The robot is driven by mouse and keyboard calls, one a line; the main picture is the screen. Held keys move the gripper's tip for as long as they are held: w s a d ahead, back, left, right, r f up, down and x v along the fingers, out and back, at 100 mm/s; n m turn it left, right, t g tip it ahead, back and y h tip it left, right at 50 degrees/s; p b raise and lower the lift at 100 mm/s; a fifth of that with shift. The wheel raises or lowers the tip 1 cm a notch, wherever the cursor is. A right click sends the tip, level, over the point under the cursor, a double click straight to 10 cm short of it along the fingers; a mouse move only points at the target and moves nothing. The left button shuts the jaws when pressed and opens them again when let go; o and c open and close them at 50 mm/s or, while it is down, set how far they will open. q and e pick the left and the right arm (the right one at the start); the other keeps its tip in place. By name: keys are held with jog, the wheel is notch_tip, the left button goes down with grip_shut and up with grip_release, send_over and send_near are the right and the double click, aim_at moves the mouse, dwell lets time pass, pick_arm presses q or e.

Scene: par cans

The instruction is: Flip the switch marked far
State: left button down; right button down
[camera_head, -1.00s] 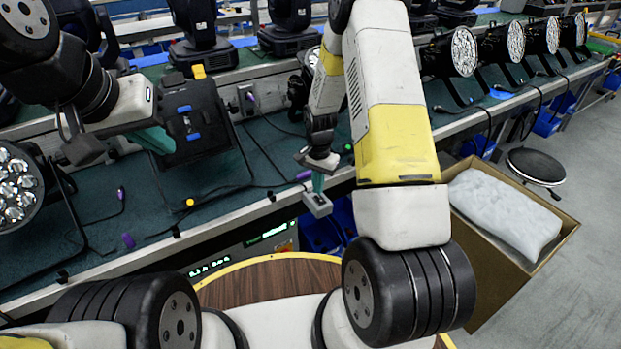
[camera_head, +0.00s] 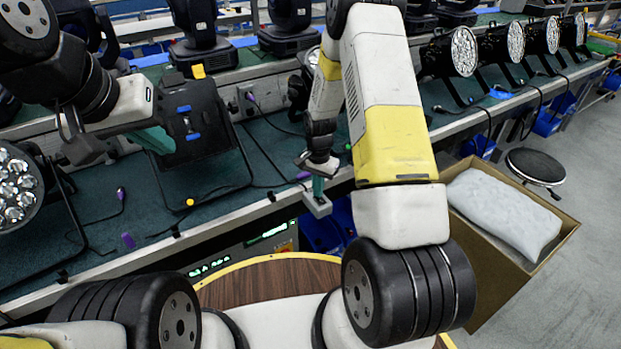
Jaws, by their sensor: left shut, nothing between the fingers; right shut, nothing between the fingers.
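A small grey box (camera_head: 318,206) with a dark spot on its face sits at the front edge of the bench. It looks like a switch box, but no marking is readable and I cannot make out a lever. My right gripper (camera_head: 318,188) is shut and empty, with its teal fingers pointing down right at this box. The fingers cover part of the box, and I cannot tell whether they touch it. My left gripper (camera_head: 160,141) is shut and empty at the left, over the bench in front of a black lamp body. No switch marked "far" can be read.
The bench (camera_head: 95,208) carries par cans (camera_head: 15,190), a black lamp body (camera_head: 190,120) on a stand, and loose cables. A round wooden-topped table (camera_head: 260,285) is close in front. A cardboard box (camera_head: 475,245) with a white bag and a stool (camera_head: 535,166) stand at right.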

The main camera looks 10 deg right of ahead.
jog(key=shift+f, duration=0.15)
jog(key=shift+r, duration=3.55)
jog(key=s+r+n+t+y, duration=0.15)
jog(key=s+r, duration=0.25)
jog(key=r, duration=0.7)
jog(key=s+r+n+t, duration=0.2)
jog(key=s+r, duration=0.2)
jog(key=r, duration=0.7)
jog(key=s+a+r+n+t, duration=0.1)
jog(key=s+r+n, duration=0.1)
jog(key=s+r, duration=0.3)
jog(key=s+a+r+n+t, duration=0.1)
jog(key=s+r+n, duration=0.2)
jog(key=s, duration=0.8)
jog(key=shift+s+r+t+y, duration=0.15)
jog(key=shift+r+t+y, duration=0.2)
jog(key=shift+r, duration=0.5)
